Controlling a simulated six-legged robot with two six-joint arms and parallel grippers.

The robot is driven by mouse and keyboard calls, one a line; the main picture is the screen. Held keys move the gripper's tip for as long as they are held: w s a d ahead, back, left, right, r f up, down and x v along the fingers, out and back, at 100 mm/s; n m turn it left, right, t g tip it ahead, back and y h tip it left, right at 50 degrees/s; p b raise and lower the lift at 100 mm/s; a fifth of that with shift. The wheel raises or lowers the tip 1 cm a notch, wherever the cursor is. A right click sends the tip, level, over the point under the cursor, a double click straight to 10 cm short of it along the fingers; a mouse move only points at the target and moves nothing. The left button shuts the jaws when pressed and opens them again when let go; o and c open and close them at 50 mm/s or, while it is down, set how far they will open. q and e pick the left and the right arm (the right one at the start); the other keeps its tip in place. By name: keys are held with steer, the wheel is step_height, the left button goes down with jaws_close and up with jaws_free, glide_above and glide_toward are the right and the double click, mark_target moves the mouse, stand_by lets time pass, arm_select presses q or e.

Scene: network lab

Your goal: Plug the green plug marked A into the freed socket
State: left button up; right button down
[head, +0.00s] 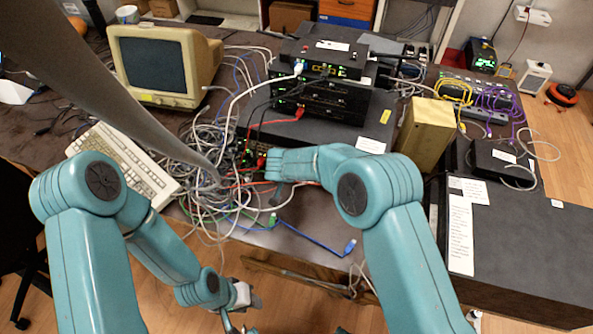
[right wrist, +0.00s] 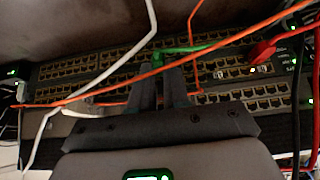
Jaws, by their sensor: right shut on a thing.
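In the right wrist view my right gripper (right wrist: 163,72) is shut on a green plug (right wrist: 165,52), with a green cable (right wrist: 205,47) leading off to the right. The plug is at the rows of sockets of a rack switch (right wrist: 110,68); I cannot tell whether it is in a socket or just in front. No letter on it is readable, and the freed socket cannot be made out. In the head view another green plug (head: 272,220) lies on the table near its front edge. My left gripper (head: 238,321) is low at the bottom edge, partly cut off, away from the table.
An orange cable (right wrist: 120,88) crosses in front of the sockets, and a white cable (right wrist: 135,42) hangs left of the gripper. A red plug (right wrist: 262,48) sits at right. A cable tangle (head: 207,150), keyboard (head: 125,160) and blue plug (head: 350,246) lie on the table.

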steer(key=shift+w+d+p, duration=0.1)
steer(key=shift+w+p, duration=0.25)
steer(key=shift+p, duration=0.15)
stand_by(0.8)
steer(key=c, duration=1)
jaws_free()
steer(key=shift+c, duration=0.2)
steer(key=v, duration=1.6)
steer(key=shift+s+r, duration=0.1)
steer(key=shift+s, duration=0.15)
